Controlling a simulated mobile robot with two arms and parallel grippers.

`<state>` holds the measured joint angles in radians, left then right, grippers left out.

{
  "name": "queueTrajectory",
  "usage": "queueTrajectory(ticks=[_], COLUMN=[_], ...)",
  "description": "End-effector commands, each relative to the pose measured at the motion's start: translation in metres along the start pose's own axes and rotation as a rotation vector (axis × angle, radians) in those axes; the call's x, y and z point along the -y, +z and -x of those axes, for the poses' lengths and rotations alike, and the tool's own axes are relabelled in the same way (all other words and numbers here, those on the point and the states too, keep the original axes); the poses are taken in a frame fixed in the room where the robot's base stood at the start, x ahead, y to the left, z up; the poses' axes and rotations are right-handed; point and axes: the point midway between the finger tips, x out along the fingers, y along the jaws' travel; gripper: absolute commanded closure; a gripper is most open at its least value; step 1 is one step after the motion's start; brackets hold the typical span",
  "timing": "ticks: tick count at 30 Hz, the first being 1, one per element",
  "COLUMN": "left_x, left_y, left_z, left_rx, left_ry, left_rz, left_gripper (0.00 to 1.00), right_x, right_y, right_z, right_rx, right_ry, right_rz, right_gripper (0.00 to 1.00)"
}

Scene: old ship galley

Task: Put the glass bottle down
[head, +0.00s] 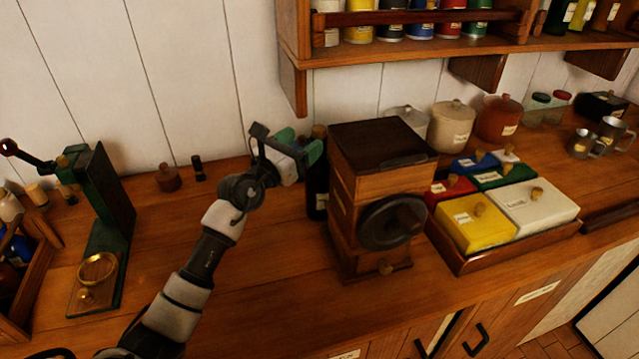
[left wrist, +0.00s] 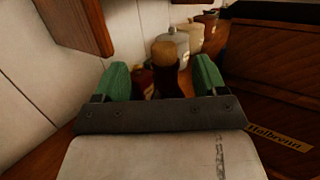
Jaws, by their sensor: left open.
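The dark glass bottle (head: 317,192) stands upright on the wooden counter, close against the left side of the wooden grinder. Its cork top (head: 319,131) shows just beyond my left gripper (head: 300,148), which hides part of its body. In the left wrist view the bottle's neck and cork (left wrist: 166,52) rise between the two green fingers (left wrist: 163,78), with space on both sides. My left gripper is open. The bottle's lower part is hidden in the wrist view. My right gripper is not in view.
The wooden grinder (head: 365,185) with a dark wheel stands right of the bottle. A tray (head: 470,262) of labelled boxes lies further right. A green stand (head: 105,225) is at left. A wall shelf (head: 425,48) hangs above. The counter's middle left is clear.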

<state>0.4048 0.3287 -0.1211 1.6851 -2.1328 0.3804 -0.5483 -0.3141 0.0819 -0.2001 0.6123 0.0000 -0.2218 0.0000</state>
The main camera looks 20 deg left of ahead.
Motion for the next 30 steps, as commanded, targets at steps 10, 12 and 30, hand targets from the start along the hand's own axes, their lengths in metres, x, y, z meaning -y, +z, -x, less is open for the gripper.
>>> queueTrajectory(ticks=[10,12,30], left_x=[0.007,0.007,0.007], left_y=[-0.002,-0.003,-0.003], left_z=[-0.041,-0.049,-0.055], left_rx=[0.001,0.000,0.000], left_ry=[0.000,0.000,0.000], left_rz=[0.002,0.001,0.001], left_gripper=[0.28,0.28,0.68], right_x=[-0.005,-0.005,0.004], right_y=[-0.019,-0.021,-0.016], right_z=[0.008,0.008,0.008], right_rx=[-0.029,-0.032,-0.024], right_ry=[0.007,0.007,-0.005], right_rz=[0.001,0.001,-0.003], right_gripper=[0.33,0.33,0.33])
